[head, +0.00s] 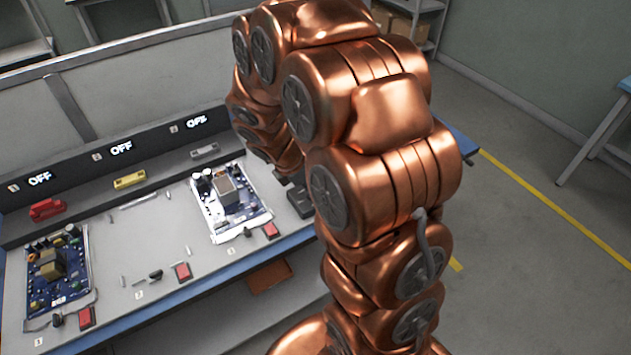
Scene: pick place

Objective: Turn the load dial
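Small black knobs that look like dials sit along the front of the grey workbench (150,235). One knob (156,275) is in the middle, another (57,320) at the lower left, and a third (248,232) by the right board. Which one is the load dial cannot be told. My gripper (299,198) shows only as a dark part beside my copper arm, over the right end of the bench. It is right of the right-hand circuit board and apart from the knobs. My arm hides most of it, so its fingers cannot be made out.
Red switches (182,271) sit beside the knobs. Circuit boards lie at the left (58,270) and right (230,205); the middle station has no board. A black rear panel (75,170) shows several "OFF" displays. Red (47,209), yellow (130,180) and grey (205,151) parts lie before it.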

